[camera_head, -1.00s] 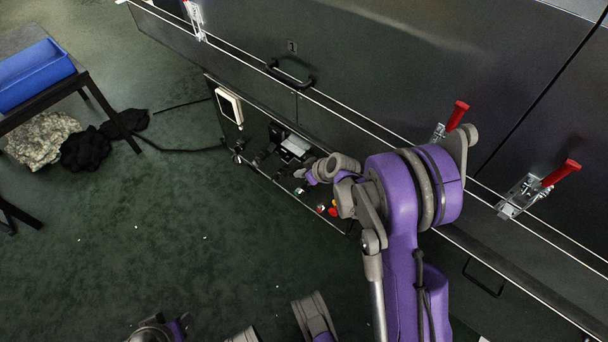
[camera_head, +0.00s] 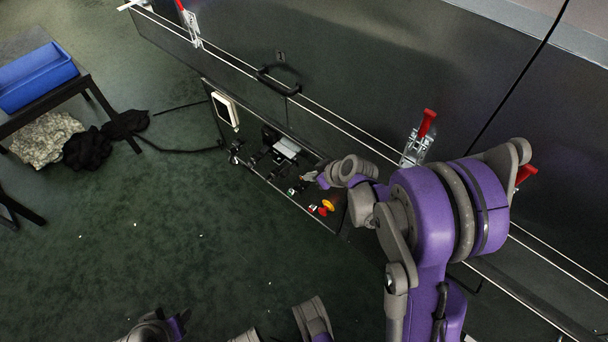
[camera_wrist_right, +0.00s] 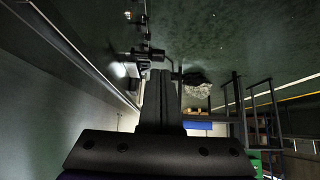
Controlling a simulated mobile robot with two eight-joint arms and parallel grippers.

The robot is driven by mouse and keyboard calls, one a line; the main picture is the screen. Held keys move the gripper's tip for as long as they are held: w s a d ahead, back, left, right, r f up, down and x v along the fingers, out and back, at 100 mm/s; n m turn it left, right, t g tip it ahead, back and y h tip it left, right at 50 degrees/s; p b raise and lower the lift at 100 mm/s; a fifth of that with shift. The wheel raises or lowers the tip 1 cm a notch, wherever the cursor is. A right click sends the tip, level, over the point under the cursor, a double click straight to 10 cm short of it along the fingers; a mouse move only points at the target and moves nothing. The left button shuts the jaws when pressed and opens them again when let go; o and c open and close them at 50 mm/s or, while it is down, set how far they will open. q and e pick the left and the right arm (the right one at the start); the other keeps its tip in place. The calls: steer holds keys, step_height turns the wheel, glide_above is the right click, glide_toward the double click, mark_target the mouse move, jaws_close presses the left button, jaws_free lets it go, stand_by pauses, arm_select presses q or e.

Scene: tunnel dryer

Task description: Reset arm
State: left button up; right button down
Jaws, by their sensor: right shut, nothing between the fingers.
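My purple and grey right arm reaches in from the lower right of the head view. Its small gripper (camera_head: 309,176) is over the low control panel (camera_head: 262,178), seen small and partly hidden by the wrist. In the right wrist view, the two dark fingers (camera_wrist_right: 160,78) lie together with nothing between them. I cannot tell whether the fingertips touch the panel. Grey and purple parts of mine show at the bottom edge of the head view, but no left gripper can be made out.
The dark dryer wall (camera_head: 380,70) runs diagonally beside my right arm, with a black handle (camera_head: 278,82) and red-handled clamps (camera_head: 427,122). A yellow-and-red knob (camera_head: 326,206) sits near my wrist. A blue bin (camera_head: 38,78) stands on a table at left. The green floor between is open.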

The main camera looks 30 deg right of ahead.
arm_select(q)
steer(key=shift+r, duration=0.3)
arm_select(e)
steer(key=shift+v, duration=0.9)
steer(key=s+a+r+m+g+h, duration=0.1)
steer(key=s+a+r, duration=0.2)
steer(key=s, duration=0.5)
steer(key=s+a+r+m+g+h, duration=0.1)
steer(key=s+a+r+m, duration=0.15)
steer(key=s, duration=0.45)
steer(key=s+a+r+m+g+h, duration=0.1)
steer(key=s+a+r, duration=0.25)
steer(key=s, duration=0.45)
arm_select(q)
step_height(320, 180, up, 22)
steer(key=w+t+p, duration=0.1)
steer(key=p, duration=1.8)
steer(key=shift+w+f, duration=0.25)
steer(key=shift+w, duration=0.05)
arm_select(e)
step_height(320, 180, up, 21)
steer(key=w, duration=0.1)
steer(key=shift+w+t, duration=0.35)
steer(key=shift+t, duration=0.05)
